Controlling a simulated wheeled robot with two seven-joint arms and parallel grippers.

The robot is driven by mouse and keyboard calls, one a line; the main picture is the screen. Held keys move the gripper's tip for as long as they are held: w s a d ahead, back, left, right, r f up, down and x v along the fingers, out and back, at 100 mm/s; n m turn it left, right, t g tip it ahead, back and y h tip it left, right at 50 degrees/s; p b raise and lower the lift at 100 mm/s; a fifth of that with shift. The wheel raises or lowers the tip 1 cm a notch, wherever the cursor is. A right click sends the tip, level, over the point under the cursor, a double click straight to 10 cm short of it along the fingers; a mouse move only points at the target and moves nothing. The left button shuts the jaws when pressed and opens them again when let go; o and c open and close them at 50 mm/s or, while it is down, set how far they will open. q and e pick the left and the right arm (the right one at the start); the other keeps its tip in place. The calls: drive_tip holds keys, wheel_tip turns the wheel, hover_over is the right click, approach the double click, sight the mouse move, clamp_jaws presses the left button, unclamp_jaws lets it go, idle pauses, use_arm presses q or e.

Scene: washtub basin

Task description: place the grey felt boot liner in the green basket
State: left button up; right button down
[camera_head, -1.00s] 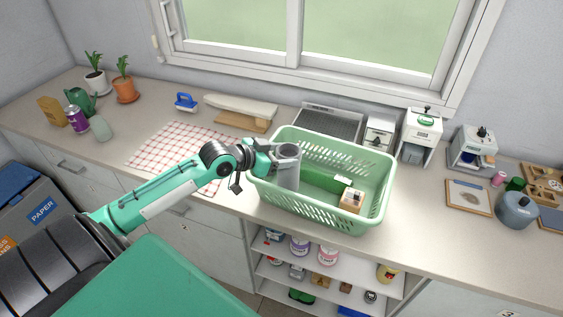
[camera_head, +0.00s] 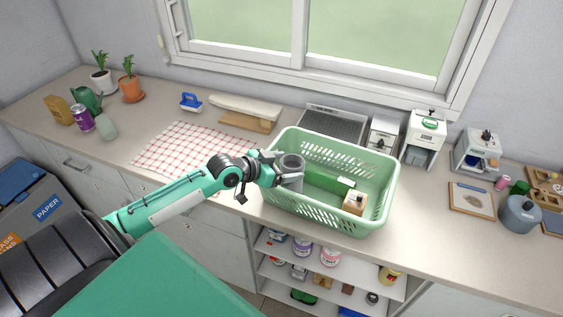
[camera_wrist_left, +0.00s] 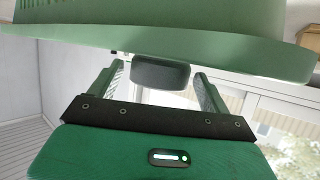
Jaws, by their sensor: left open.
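The grey felt boot liner (camera_head: 292,174), a tube with an open top, stands inside the left end of the green basket (camera_head: 345,222). Its lower part is hidden by the basket's wall. My left gripper (camera_head: 277,172) is open at the basket's left rim, right beside the liner. In the left wrist view the liner (camera_wrist_left: 160,76) shows as a dark grey shape beyond and between the spread fingers of my left gripper (camera_wrist_left: 158,72). The basket's green rim (camera_wrist_left: 180,42) crosses the top of that view. My right gripper is out of view.
A checked cloth (camera_head: 180,148) lies to the left. A drainboard (camera_head: 335,124) and small machines stand behind. Open shelves (camera_head: 325,268) are below the counter.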

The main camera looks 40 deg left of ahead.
use_arm(q)
drive_tip(key=shift+s+r, duration=0.1)
drive_tip(key=shift+s+a, duration=0.15)
drive_tip(key=shift+s, duration=0.1)
drive_tip(key=b+v, duration=0.2)
drive_tip(key=v, duration=0.5)
drive_tip(key=shift+w, duration=0.1)
drive_tip(key=shift+v, duration=2.2)
drive_tip(key=shift+r, duration=0.15)
